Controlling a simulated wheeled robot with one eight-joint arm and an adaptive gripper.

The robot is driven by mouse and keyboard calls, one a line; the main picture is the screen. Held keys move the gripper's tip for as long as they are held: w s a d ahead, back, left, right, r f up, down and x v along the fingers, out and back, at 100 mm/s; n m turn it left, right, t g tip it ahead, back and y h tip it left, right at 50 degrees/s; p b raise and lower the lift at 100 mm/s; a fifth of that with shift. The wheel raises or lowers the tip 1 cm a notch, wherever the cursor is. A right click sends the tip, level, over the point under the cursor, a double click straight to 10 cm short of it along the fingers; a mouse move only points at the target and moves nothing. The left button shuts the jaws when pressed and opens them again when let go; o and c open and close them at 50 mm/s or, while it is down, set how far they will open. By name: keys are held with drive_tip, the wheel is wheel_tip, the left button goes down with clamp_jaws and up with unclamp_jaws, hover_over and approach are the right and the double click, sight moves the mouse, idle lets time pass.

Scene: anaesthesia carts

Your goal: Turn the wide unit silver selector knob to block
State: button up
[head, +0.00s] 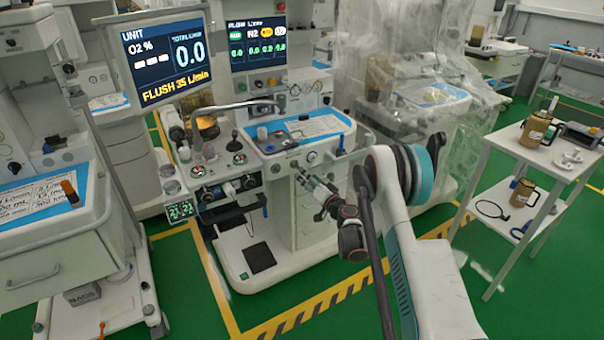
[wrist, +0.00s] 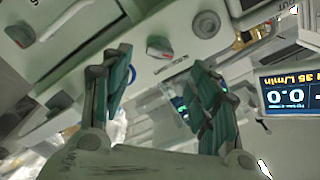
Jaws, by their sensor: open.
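In the wrist view, which is turned nearly upside down, a silver selector knob (wrist: 158,47) with a red mark sits on a pale panel. Small lettering is beside it, too blurred to read. My gripper (wrist: 160,63) is open, with one teal-padded finger on each side of the knob in the picture. The fingers look apart from the knob, and nothing is between them. In the head view my gripper (head: 304,178) is in front of the wide unit's drawer front (head: 305,215), just below its worktop edge. I cannot tell which setting the knob points to.
More knobs, one silver (wrist: 206,24) and one dark-rimmed (wrist: 20,35), flank the selector in the wrist view. The unit's screen (head: 165,55) stands above its worktop. A white trolley (head: 545,165) with mugs is at right. Another cart (head: 60,235) is at left. Green floor is between.

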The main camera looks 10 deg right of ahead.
drive_tip(key=shift+v, duration=2.15)
